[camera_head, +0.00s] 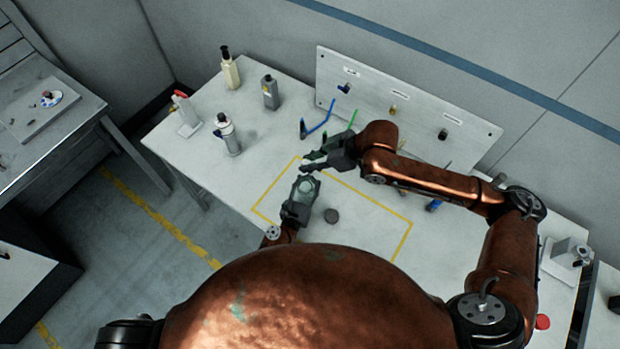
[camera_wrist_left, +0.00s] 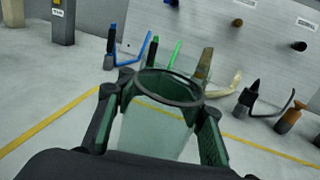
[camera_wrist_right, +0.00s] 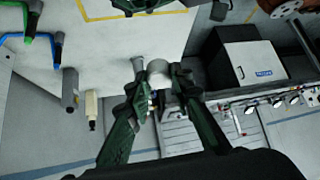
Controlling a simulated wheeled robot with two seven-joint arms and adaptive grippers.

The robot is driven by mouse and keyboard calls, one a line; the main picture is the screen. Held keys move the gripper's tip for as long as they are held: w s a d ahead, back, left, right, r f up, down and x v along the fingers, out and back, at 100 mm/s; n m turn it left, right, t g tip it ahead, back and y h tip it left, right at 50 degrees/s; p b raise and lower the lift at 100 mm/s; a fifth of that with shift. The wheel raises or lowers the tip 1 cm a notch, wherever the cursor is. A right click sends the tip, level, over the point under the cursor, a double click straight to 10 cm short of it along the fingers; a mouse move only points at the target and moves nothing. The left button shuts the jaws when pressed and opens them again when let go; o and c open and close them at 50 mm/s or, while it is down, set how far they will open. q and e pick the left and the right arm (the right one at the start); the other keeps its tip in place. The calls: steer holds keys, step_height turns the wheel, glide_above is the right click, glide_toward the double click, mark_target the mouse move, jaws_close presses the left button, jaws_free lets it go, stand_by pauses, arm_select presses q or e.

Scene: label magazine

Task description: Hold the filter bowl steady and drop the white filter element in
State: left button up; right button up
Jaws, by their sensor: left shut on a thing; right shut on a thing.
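The clear filter bowl (camera_wrist_left: 155,132) with its dark round rim is between the fingers of my left gripper (camera_wrist_left: 158,118), which is shut on it. In the head view the bowl (camera_head: 306,187) is upright or nearly so, mouth up, above the taped area. My right gripper (camera_head: 308,163) is just beyond the bowl in that view, apart from it. In the right wrist view, the right gripper (camera_wrist_right: 158,82) is shut on the white filter element (camera_wrist_right: 158,68), whose end shows between the fingertips. The head view does not show the element clearly.
A dark round cap (camera_head: 331,216) lies on the table (camera_head: 225,180) near the left gripper. Several bottles, including a grey one (camera_head: 270,93), stand at the back left. The yellow-taped area (camera_head: 375,215) is mostly clear.

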arm_select(q)
jaws_close()
arm_select(e)
step_height(320, 180, down, 8)
steer(key=shift+f, duration=0.25)
stand_by(0.4)
steer(key=o, duration=0.9)
steer(key=v, duration=1.2)
arm_select(q)
steer(key=o, duration=1.6)
jaws_free()
